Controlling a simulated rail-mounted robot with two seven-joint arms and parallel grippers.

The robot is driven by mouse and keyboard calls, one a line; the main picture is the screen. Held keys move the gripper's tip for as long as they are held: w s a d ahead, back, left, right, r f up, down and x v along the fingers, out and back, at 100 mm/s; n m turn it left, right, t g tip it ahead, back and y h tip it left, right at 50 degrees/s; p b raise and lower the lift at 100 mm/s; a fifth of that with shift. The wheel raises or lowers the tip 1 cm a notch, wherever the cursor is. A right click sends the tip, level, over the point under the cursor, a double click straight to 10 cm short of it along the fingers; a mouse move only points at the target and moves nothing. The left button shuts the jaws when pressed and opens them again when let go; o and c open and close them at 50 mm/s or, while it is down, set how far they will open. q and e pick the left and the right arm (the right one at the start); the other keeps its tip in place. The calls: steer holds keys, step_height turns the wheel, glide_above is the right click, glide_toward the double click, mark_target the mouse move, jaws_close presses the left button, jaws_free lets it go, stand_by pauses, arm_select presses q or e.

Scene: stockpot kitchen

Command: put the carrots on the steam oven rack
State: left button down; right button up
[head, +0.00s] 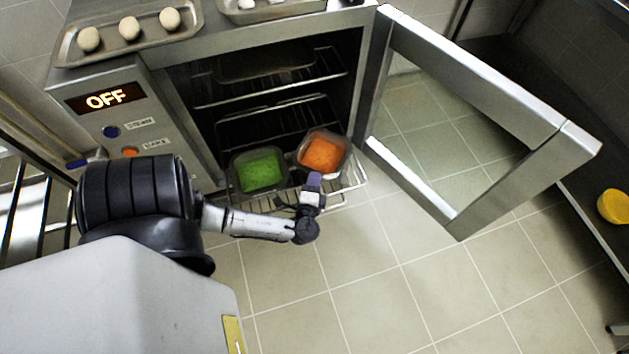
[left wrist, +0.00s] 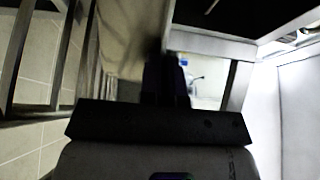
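The carrots are an orange mass (head: 323,154) in a small metal pan at the front right of the pulled-out lower rack (head: 350,182) of the steam oven. The pan sits turned slightly. My left gripper (head: 314,181) is right at the pan's near edge. I cannot tell whether it touches or grips the pan, or whether its fingers are open. In the left wrist view the gripper (left wrist: 166,80) is a dark shape, with no carrots visible. My right gripper is not in view.
A pan of green food (head: 258,171) stands left of the carrots on the same rack. The oven door (head: 480,75) hangs open to the right. A tray (head: 130,28) with white pieces lies on top of the oven. The tiled floor in front is clear.

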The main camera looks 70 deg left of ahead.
arm_select(q)
steer(key=c, duration=1.3)
jaws_free()
steer(key=shift+a+r, duration=0.1)
steer(key=shift+s+d, duration=0.15)
steer(key=shift+d, duration=0.25)
steer(key=s+d+n+g+h+p, duration=0.2)
steer(key=s+d+n+g+p, duration=0.15)
steer(key=s+d, duration=0.5)
steer(key=d+r+h, duration=0.3)
steer(key=d+h, duration=0.1)
steer(key=d+r+g+h, duration=0.1)
steer(key=d+r+h, duration=0.2)
steer(key=d+h, duration=0.1)
steer(key=d+r+g+h, duration=0.1)
steer(key=d+r+h, duration=0.3)
steer(key=d+h, duration=0.1)
steer(key=shift+s+n+h, duration=0.1)
steer(key=shift+n+h, duration=0.15)
steer(key=shift+h, duration=0.35)
